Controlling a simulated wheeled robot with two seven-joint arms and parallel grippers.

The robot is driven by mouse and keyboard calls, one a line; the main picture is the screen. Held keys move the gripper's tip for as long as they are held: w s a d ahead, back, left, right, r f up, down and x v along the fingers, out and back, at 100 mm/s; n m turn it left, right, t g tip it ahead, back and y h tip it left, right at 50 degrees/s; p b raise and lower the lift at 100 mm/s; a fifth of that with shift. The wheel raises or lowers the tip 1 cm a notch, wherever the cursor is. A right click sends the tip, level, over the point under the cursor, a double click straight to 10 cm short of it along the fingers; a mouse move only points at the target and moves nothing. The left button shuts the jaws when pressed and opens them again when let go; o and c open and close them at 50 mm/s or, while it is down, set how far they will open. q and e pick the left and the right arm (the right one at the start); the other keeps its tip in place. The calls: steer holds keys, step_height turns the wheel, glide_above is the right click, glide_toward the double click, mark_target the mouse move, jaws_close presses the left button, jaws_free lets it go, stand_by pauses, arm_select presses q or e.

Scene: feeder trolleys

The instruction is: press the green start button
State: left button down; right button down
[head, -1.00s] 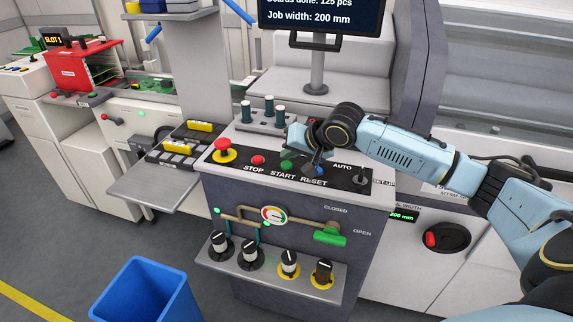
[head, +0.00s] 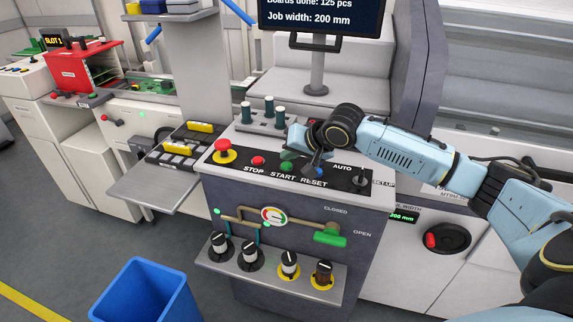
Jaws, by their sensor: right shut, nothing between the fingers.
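The green start button (head: 287,167) sits on the black strip of the control panel (head: 236,167), above the word START, between the red stop button (head: 258,161) and the reset position. My right gripper (head: 314,168) is shut and empty, pointing down at the panel just right of the green button, over the blue reset button (head: 319,173), which it partly hides. I cannot tell whether its tips touch the panel. The green button is partly in view beside the fingers. My left gripper is not in view.
A red emergency mushroom (head: 223,151) on a yellow base stands at the panel's left end. A black selector (head: 360,182) is at the right end. Below are a green valve handle (head: 329,235), several knobs, and a blue bin (head: 147,293).

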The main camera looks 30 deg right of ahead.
stand_by(0.8)
steer(key=shift+f+p, duration=0.4)
